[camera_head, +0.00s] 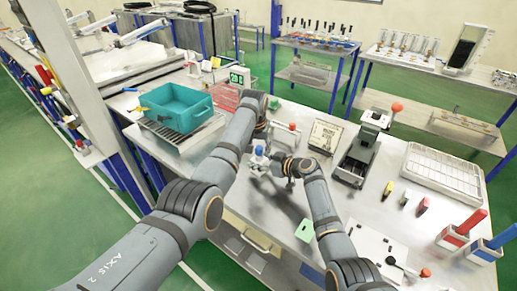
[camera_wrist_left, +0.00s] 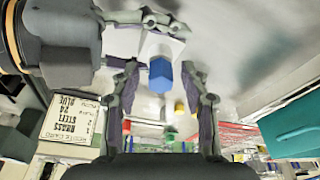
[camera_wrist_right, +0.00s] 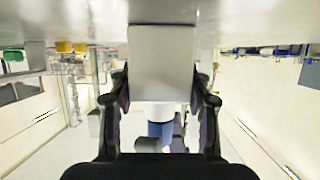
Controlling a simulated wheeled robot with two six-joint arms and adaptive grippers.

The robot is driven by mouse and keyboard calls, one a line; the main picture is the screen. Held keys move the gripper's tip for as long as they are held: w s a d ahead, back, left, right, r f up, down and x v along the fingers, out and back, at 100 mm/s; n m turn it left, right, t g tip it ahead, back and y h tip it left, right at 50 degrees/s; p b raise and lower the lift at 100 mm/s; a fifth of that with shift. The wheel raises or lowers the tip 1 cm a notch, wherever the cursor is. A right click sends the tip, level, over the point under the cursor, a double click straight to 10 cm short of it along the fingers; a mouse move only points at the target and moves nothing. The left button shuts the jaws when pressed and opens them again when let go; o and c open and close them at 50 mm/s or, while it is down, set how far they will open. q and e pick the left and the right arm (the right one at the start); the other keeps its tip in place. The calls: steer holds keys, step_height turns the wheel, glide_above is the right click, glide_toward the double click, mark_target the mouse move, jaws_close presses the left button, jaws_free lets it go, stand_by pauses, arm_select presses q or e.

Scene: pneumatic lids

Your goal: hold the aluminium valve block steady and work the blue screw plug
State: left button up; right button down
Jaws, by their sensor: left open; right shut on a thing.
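The aluminium valve block (camera_wrist_right: 161,60) is a pale box between the fingers of my right gripper (camera_wrist_right: 160,78), which is shut on it. It also shows in the left wrist view (camera_wrist_left: 160,43), with the right gripper's fingers across it. The blue screw plug (camera_wrist_left: 160,76) projects from the block. In the right wrist view the plug (camera_wrist_right: 160,130) sits beyond a whitish collar. My left gripper (camera_wrist_left: 160,66) is open, with its fingertips on either side of the plug and gaps showing. In the head view the left arm comes down over the plug (camera_head: 259,150), and the block is partly hidden.
A teal bin (camera_head: 175,107) stands left on a tray. A printed card (camera_head: 325,135), a grey device with a red knob (camera_head: 362,150) and a white rack (camera_head: 443,172) stand right. A green piece (camera_head: 305,230) lies near the front edge. Red and blue holders are at far right.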

arm_select(q)
steer(key=shift+n, duration=0.5)
steer(key=n+y, duration=0.1)
steer(key=n, duration=0.3)
steer(key=shift+d, duration=0.15)
jaws_close()
steer(key=m, duration=0.3)
steer(key=m+h, duration=0.1)
steer(key=m, duration=0.1)
steer(key=shift+a+m, duration=0.3)
steer(key=shift+m+h, duration=0.3)
steer(key=shift+m, duration=0.9)
steer(key=m, duration=0.2)
steer(key=m+g, duration=0.1)
steer(key=m, duration=0.1)
steer(key=shift+w+a+h, duration=0.15)
steer(key=shift+a+h, duration=0.05)
steer(key=shift+h, duration=0.2)
steer(key=shift+o, duration=0.8)
jaws_free()
